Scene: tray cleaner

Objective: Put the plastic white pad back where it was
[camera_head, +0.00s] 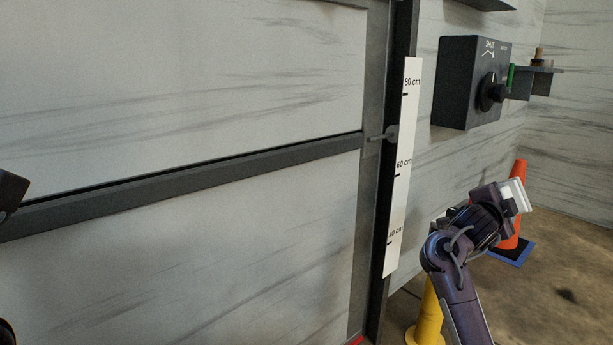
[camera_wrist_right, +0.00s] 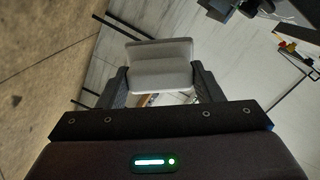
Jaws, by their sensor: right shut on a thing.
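The white pad (camera_head: 522,194) is in my right gripper (camera_head: 511,196), in front of the orange cone in the head view. In the right wrist view the pad (camera_wrist_right: 160,66) sits between the two dark fingers of my right gripper (camera_wrist_right: 159,86), which are shut on it from both sides. Its face looks pale and ridged, with a lighter band along its upper part. At the left edge of the head view, a dark cut-off piece looks like part of my left arm; its fingers cannot be made out. I cannot tell which spot the pad came from.
A large panel with a dark rail (camera_head: 200,185) fills the left. A white height scale (camera_head: 402,170) stands beside it. A dark control box (camera_head: 462,85) with a knob and a small shelf (camera_head: 545,72) are on the wall. An orange cone (camera_head: 519,172) and a yellow post (camera_head: 428,318) stand below.

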